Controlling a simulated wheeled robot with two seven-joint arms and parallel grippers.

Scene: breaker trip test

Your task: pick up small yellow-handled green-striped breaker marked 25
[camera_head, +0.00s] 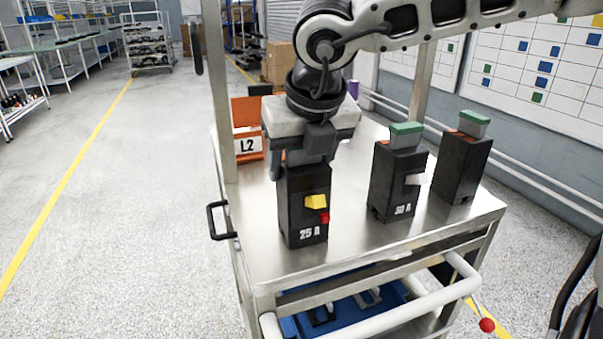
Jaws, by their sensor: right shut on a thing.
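The black breaker marked 25 A (303,217) stands upright at the front left of the steel cart top (345,240). It has a yellow handle and a small red part on its front. My right gripper (305,165) comes down from above and is shut on the upper part of this breaker. The gripper hides the breaker's top, so its stripe barely shows. I cannot tell whether the breaker's base touches the cart. My left gripper is not in view.
Another green-topped breaker (461,165) stands farther right. An orange holder labelled L2 (248,146) is behind left. A cart post (217,90) rises at left.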

